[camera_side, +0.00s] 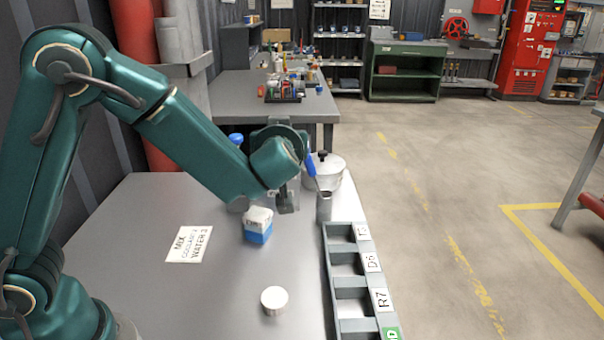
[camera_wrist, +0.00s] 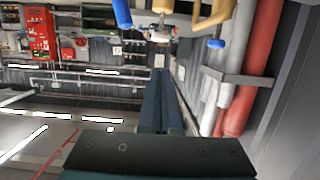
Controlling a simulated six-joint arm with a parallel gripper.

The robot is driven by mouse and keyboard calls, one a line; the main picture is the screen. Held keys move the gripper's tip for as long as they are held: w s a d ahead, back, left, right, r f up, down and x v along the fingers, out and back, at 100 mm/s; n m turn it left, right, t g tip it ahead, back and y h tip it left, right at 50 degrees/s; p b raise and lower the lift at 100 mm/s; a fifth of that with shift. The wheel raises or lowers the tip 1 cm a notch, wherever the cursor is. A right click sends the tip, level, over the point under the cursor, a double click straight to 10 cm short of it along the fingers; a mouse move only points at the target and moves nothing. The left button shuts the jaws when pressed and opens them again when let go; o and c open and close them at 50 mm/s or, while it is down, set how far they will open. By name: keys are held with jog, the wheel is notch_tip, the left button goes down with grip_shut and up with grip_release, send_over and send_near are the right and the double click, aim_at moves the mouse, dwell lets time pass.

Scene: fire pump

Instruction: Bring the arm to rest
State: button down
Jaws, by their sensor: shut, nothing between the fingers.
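My gripper (camera_side: 287,207) hangs at the end of the green arm, over the far part of the grey table (camera_side: 150,290). Its two dark fingers lie together in the wrist view (camera_wrist: 160,88), with nothing seen between them. In the side view the gripper is just right of and beyond a blue-and-white box (camera_side: 258,226). I cannot tell from this view whether it touches anything. A grey metal cup (camera_side: 324,207) with a blue-handled tool in it stands to its right.
A white pot (camera_side: 328,172) with a black knob stands behind the cup. A grey rack (camera_side: 347,264) with labelled slots runs along the right table edge. The front-left tabletop is clear.

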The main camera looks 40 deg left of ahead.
notch_tip(320, 180, up, 10)
jog(key=s+a+n+t, duration=0.1)
jog(key=a+t, duration=0.1)
jog(key=s+d+r+m+t+h, duration=0.4)
jog(key=s+d+m+h, duration=0.15)
jog(key=d+h, duration=0.3)
jog(key=s+f+m+g+h, duration=0.2)
jog(key=s+f+m+g, duration=0.2)
jog(key=s+f+g, duration=0.7)
jog(key=s+f, duration=0.7)
jog(key=shift+d, duration=0.25)
jog(key=c, duration=1.5)
grip_release()
jog(key=shift+m, duration=0.25)
jog(key=shift+c, duration=0.2)
